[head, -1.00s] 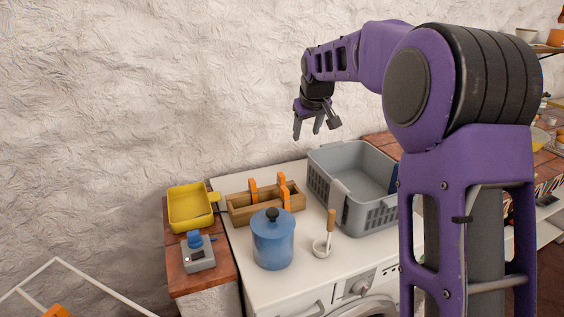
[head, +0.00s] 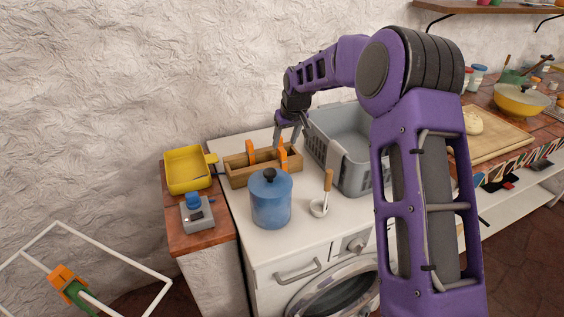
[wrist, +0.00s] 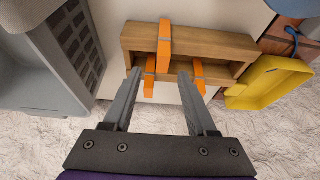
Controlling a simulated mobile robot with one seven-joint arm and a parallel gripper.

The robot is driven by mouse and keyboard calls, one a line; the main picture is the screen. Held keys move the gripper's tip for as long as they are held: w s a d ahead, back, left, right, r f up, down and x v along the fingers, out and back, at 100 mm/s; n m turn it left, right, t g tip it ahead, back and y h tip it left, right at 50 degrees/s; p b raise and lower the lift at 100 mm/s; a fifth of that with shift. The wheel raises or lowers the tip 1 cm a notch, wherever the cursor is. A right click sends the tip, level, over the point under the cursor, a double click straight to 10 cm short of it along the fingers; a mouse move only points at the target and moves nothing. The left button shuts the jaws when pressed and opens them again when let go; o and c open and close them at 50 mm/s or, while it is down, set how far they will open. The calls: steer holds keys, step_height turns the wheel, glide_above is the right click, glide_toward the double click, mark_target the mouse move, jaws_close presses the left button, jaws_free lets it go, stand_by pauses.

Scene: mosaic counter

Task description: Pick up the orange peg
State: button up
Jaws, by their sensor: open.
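A wooden tray (head: 238,180) stands on the white counter, with orange upright pieces on it. In the head view one orange piece (head: 250,155) is at the left and another (head: 284,158) at the right, partly behind my gripper. In the wrist view a long orange peg (wrist: 164,45) crosses the tray (wrist: 215,42), with two shorter orange pieces (wrist: 150,78) and (wrist: 199,78) nearer the camera. My gripper (head: 291,134) is open and empty, pointing down above the tray's right part.
A grey basket (head: 340,165) stands close right of the tray. A yellow tray (head: 187,170) and a grey device (head: 197,215) are at left. Bare counter shows at front right.

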mark_target(282, 150)
steer(key=x, duration=0.4)
steer(key=shift+s+a+f, duration=0.1)
steer(key=shift+s+f, duration=0.1)
steer(key=shift+s, duration=0.1)
steer(key=shift+w+a+f, duration=0.1)
steer(key=shift+w+f, duration=0.15)
steer(key=shift+f, duration=0.3)
jaws_close()
